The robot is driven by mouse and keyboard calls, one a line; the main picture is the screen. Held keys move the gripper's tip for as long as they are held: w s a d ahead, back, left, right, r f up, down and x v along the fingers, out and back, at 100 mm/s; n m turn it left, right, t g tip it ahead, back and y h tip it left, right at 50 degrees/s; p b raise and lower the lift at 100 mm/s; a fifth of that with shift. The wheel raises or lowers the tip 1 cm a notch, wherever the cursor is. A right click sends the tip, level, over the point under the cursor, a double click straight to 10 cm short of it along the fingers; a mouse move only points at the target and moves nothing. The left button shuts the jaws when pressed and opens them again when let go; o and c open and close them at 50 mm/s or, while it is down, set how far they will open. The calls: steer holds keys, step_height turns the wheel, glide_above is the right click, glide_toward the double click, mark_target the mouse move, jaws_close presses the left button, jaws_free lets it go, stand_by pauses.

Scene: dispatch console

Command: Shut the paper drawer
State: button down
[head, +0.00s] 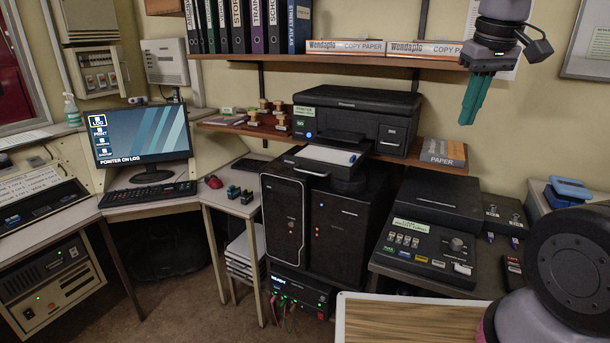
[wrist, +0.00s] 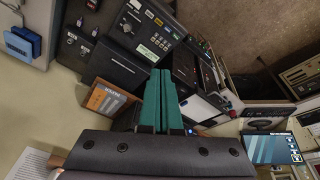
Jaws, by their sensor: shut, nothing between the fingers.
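My gripper (head: 468,122), with green fingers, hangs in the air to the right of the printer, pointing down, apart from the drawer. Its fingers are together and empty. In the wrist view my gripper (wrist: 160,72) hides much of the printer. White paper (wrist: 203,109) shows beside the fingers.
A paper pack (head: 443,154) lies right of the printer. A control panel (head: 425,252) and a black box (head: 440,204) sit on the right desk. The shelf (head: 340,60) overhangs the printer. Rubber stamps (head: 275,116) stand on its left. A wooden-topped surface (head: 410,320) is in front.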

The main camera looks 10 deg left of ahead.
mark_target(340, 144)
steer(key=w+a+f+n+t+h, duration=0.1)
steer(key=w+a+f+n+h, duration=0.65)
steer(key=a+f+n, duration=0.55)
steer(key=s+a+f+n+t+y, duration=0.1)
steer(key=a+f+n+t, duration=0.3)
steer(key=a, duration=0.4)
steer(key=s+a+f+n+t+y, duration=0.1)
steer(key=a+n+t, duration=0.2)
steer(key=a+n, duration=0.45)
steer(key=s+a+f+n+t+y, duration=0.1)
steer(key=a+f+n+t, duration=0.3)
steer(key=a, duration=0.5)
steer(key=shift+n+h, duration=0.25)
steer(key=shift+n, duration=0.2)
steer(key=x, duration=1.4)
steer(key=shift+d+r, duration=0.35)
steer(key=shift+r, duration=0.05)
steer(key=r+x, duration=0.1)
steer(key=x, duration=0.7)
steer(key=r+x, duration=0.2)
steer(key=x, duration=0.6)
steer(key=d+r+x, duration=0.1)
steer(key=x, duration=0.8)
steer(key=shift+w+r, duration=0.15)
steer(key=shift+w, duration=0.15)
steer(key=shift+w+d+r, duration=0.15)
steer(key=shift+w+d, duration=0.25)
steer(key=shift+w, duration=0.4)
